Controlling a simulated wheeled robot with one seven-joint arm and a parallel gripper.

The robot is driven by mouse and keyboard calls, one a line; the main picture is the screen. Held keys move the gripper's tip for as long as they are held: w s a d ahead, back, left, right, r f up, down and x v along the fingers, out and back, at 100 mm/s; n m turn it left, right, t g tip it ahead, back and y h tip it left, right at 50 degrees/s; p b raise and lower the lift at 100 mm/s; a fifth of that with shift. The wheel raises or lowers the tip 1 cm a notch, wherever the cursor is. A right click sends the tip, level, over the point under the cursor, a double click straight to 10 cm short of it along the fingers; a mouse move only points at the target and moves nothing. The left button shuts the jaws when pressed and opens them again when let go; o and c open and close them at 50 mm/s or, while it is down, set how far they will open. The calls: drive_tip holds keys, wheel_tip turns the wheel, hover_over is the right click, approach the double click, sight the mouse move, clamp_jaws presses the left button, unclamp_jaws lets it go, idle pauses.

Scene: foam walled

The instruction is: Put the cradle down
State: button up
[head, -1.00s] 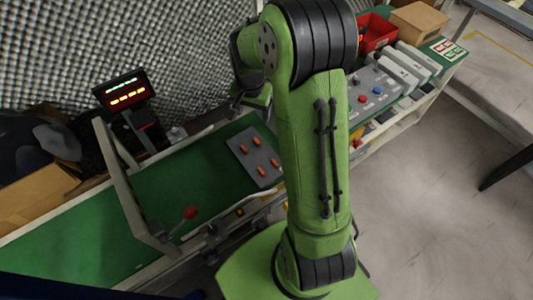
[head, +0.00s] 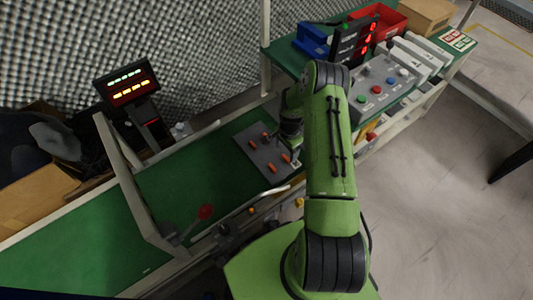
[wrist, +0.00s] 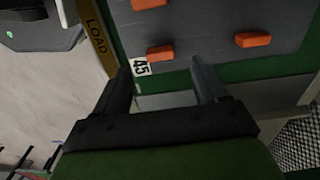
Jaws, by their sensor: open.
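The cradle looks to be the grey plate with several orange pegs (head: 246,142). It lies flat on the green work surface (head: 185,180). In the wrist view the plate (wrist: 205,35) fills the top, with a white label reading 45 at its near edge. My gripper (head: 284,152) is low over the plate's right side. In the wrist view my gripper (wrist: 160,75) has its two fingers spread with nothing between them, pointing at the plate's labelled edge. I cannot tell whether a fingertip touches it. My arm hides part of the plate's right side in the head view.
A red-knobbed lever (head: 205,212) and a frame post (head: 130,190) stand left of the plate. A lit display (head: 128,82) is behind. To the right are a button panel (head: 378,90), a blue bin (head: 313,40) and a red bin (head: 378,17). Green surface between lever and plate is clear.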

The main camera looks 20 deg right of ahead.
sight(286, 158)
wheel_tip(286, 158, down, 5)
drive_tip(key=shift+f+b, duration=0.2)
drive_tip(key=shift+b, duration=1)
drive_tip(key=shift+r, duration=0.1)
